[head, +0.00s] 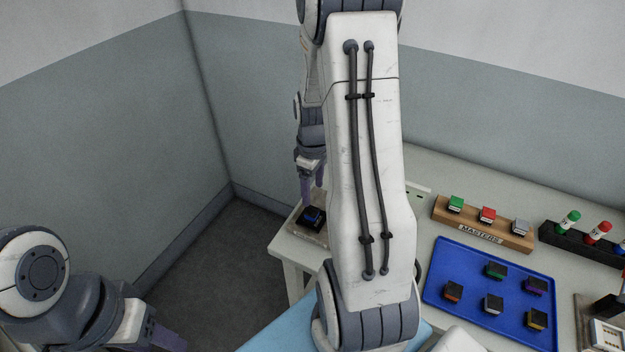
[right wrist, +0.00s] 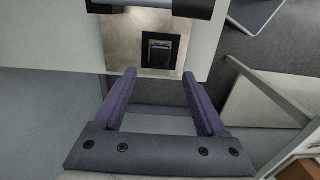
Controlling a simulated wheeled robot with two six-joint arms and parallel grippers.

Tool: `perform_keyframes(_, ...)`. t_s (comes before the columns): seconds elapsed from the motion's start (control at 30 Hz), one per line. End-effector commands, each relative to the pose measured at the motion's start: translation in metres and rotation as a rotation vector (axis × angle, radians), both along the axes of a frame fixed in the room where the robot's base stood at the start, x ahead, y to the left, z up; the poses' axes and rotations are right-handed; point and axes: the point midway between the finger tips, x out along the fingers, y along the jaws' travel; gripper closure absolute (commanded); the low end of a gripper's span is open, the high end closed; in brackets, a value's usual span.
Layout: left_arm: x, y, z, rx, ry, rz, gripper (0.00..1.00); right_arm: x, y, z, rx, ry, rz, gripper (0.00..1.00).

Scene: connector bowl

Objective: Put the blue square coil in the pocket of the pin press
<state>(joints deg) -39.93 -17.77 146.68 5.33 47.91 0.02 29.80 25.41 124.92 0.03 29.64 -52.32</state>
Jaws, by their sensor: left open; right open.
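The blue square coil (head: 312,215) is a small black block with a blue top at the table's left corner. In the right wrist view the coil (right wrist: 160,50) sits within a black square recess on a metal plate (right wrist: 122,34), which looks like the pin press's pocket; whether it is fully seated I cannot tell. My right gripper (head: 312,192) is open and empty, fingers pointing down just above the coil. In the right wrist view its fingers (right wrist: 158,76) are spread, apart from the coil. My left gripper (head: 172,342) is open at the lower left, partly out of frame, far from the table.
A blue tray (head: 462,298) holds several black blocks with coloured tops. Behind it is a wooden MASTERS stand (head: 460,229) with three blocks. A black rack (head: 560,237) holds coloured-cap bottles. My right arm hides the table's middle. Grey walls stand close behind and left.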

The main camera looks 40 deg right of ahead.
Motion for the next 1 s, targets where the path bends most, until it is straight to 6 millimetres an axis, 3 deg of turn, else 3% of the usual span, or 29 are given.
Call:
perform_keyframes(0.2,0.0,0.0,-0.004,0.0,0.0,0.0,0.5,0.001,0.0,0.03,-0.001,-0.003,0.0,0.26)
perform_keyframes(0.47,0.0,0.0,-0.004,0.0,0.0,0.0,0.5,0.0,0.001,0.038,0.0,0.0,0.001,0.26)
perform_keyframes(0.57,0.0,0.0,-0.004,0.0,0.0,0.0,0.5,0.004,0.017,0.043,0.0,-0.004,0.015,0.26)
perform_keyframes(0.67,0.0,0.0,-0.004,0.0,0.0,0.0,0.5,0.008,0.06,0.056,0.003,-0.013,0.045,0.26)
perform_keyframes(0.77,0.0,0.0,-0.004,0.0,0.0,0.0,0.5,0.003,0.123,0.074,0.012,-0.024,0.086,0.26)
perform_keyframes(0.9,0.0,0.0,-0.004,0.0,0.0,0.0,0.5,-0.031,0.208,0.096,0.033,-0.033,0.141,0.26)
perform_keyframes(1.0,0.0,0.0,-0.004,0.0,0.0,0.0,0.5,-0.068,0.254,0.107,0.051,-0.033,0.179,0.26)
